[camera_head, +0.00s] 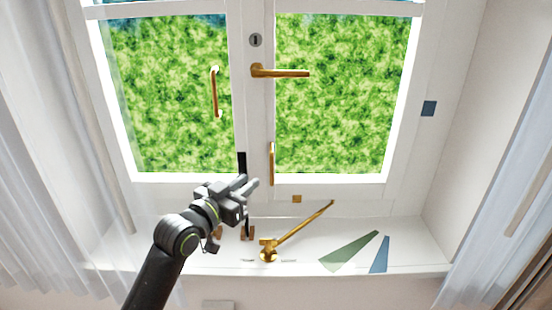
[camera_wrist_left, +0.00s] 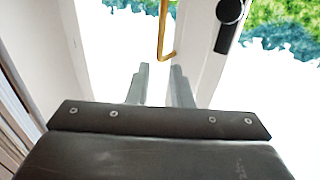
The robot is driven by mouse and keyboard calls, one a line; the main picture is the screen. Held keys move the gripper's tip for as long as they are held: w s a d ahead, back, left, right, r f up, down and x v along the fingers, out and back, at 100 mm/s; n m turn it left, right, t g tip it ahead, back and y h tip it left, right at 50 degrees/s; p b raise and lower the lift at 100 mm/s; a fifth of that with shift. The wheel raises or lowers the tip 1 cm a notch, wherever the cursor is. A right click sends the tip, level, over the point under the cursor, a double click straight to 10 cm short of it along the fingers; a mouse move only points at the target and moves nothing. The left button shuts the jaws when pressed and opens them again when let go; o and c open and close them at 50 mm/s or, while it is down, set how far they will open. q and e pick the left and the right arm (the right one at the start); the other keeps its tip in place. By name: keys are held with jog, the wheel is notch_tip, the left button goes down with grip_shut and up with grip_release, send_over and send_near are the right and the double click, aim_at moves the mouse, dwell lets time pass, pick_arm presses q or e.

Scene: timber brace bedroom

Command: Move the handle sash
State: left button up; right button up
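The white window has two glazed sashes side by side. The right sash (camera_head: 390,190) has a brass lever handle (camera_head: 290,73) pointing right on its left stile, below a dark keyhole plate (camera_head: 255,40). The left sash (camera_head: 120,120) has a vertical brass pull (camera_head: 216,92). My left gripper (camera_head: 254,183) is at the bottom of the window, near the centre, below both handles. In the left wrist view its fingers (camera_wrist_left: 160,68) are apart with nothing between them. A brass bar (camera_wrist_left: 166,38) shows beyond the fingertips. My right gripper is out of view.
A brass stay (camera_head: 295,232) rises to the right from the sill (camera_head: 300,262). Green (camera_head: 350,253) and blue (camera_head: 380,255) wedge shapes lie right of it. A vertical brass piece (camera_head: 271,163) is at the centre bottom. Sheer curtains (camera_head: 40,190) hang at both sides.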

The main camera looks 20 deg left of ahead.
pick_arm(q)
jog(key=p+x, duration=0.3)
jog(key=x, duration=1)
jog(key=shift+f, duration=0.15)
jog(key=shift+a, duration=0.1)
grip_shut()
